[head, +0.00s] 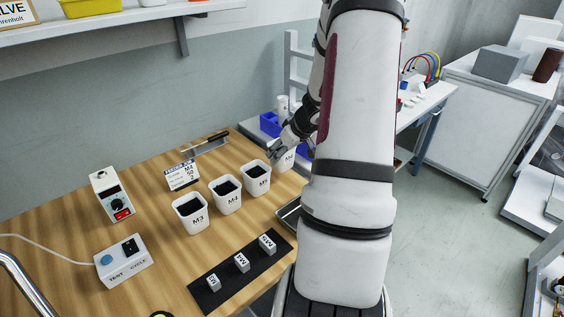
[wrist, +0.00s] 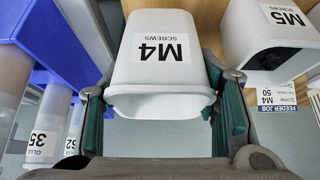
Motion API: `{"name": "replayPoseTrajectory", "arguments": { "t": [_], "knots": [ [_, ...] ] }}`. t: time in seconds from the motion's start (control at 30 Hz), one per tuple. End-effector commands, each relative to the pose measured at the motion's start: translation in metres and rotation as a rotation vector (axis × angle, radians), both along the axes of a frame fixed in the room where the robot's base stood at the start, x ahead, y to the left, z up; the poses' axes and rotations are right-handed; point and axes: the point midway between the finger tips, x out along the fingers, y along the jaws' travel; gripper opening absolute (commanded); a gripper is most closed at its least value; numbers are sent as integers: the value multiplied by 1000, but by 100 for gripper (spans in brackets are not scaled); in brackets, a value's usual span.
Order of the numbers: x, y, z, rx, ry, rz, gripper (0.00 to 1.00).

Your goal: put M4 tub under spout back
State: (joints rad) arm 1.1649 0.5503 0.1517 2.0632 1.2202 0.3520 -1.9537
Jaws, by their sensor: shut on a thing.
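A white tub labelled "M4 SCREWS" (wrist: 160,55) sits between the green pads of my gripper (wrist: 163,112) in the wrist view. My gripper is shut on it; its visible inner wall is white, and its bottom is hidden. In the head view, my gripper (head: 279,150) is at the table's far right end, and the held tub (head: 285,160) shows only partly beside my arm. A row of dark-filled tubs stands to its left: M3 (head: 190,215), another M4 (head: 227,197) and M5 (head: 257,179). I cannot make out a spout.
A feeder job card (head: 182,176) reading M4 stands behind the tubs. A black strip with labelled blocks (head: 242,263) lies in front. Blue holders (wrist: 35,28) and a glue bottle (wrist: 45,125) are close beside my gripper. Control boxes (head: 123,260) stand at the left.

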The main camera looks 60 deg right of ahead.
Motion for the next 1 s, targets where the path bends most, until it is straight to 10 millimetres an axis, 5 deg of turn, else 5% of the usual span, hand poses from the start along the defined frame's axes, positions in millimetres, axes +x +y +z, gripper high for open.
{"name": "replayPoseTrajectory", "arguments": {
  "t": [0.23,0.73,0.77,0.83,1.0],
  "knots": [
    [0,0,-31,1,1,-2,0],
    [1,0,-35,-1,0,0,0],
    [0,0,-35,0,1,0,60],
    [0,0,-35,0,1,0,75],
    [0,0,-34,0,1,0,75]
  ]
}}
